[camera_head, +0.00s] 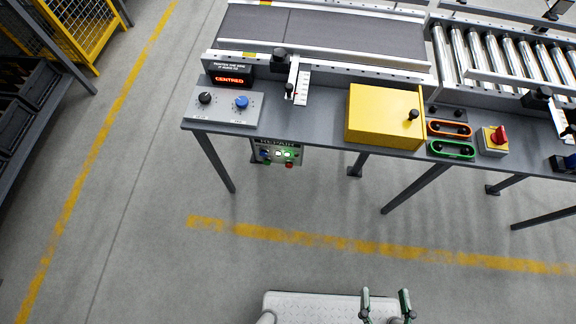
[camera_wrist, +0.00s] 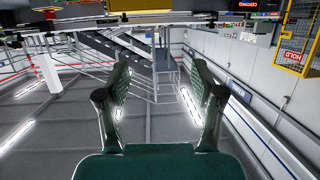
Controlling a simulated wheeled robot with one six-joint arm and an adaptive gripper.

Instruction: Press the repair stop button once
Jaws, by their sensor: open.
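The repair panel (camera_head: 263,143) hangs under the front edge of the grey bench in the head view. It carries a red button (camera_head: 289,165) at its lower right, a lit green-white part in the middle and a blue part at its left. The lettering above reads REPAIR. My gripper (camera_head: 385,292) is at the bottom of the head view, well short of the bench and right of the panel. In the wrist view my gripper (camera_wrist: 160,72) is open, with nothing between its fingers. I cannot make out the red button clearly in the wrist view.
The bench (camera_head: 323,112) bears a knob box (camera_head: 227,119), a CENTRED display (camera_head: 230,80), a yellow box (camera_head: 378,115) and a red rotary switch (camera_head: 499,135). Bench legs slant down beside the panel. The floor before it is clear, with a yellow line (camera_head: 300,238).

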